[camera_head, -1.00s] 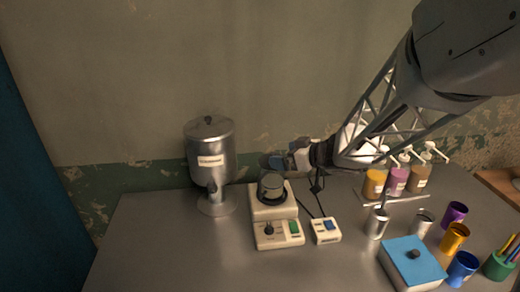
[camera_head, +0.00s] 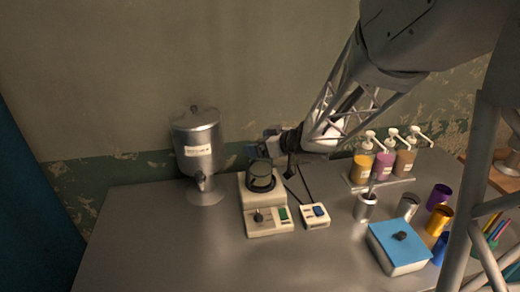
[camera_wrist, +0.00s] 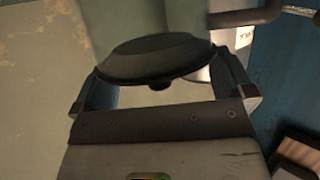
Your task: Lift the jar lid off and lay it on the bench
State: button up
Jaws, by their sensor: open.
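In the wrist view a dark round lid (camera_wrist: 155,55) with a small knob lies between the two spread fingers of my gripper (camera_wrist: 163,80). The fingers are open on both sides of it. I cannot tell whether either finger touches the lid, nor whether the lid rests flat on the jar.
A metal dispenser (camera_head: 198,150) stands left of the jar. A small switch box (camera_head: 314,215) with cables is to the right. Pump bottles (camera_head: 383,165), metal cups, a blue-topped box (camera_head: 398,245) and coloured cups fill the right side. The bench (camera_head: 150,240) is clear at front left.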

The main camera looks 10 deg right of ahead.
jog(key=c, duration=0.9)
jog(key=shift+f, duration=0.1)
jog(key=shift+c, duration=0.7)
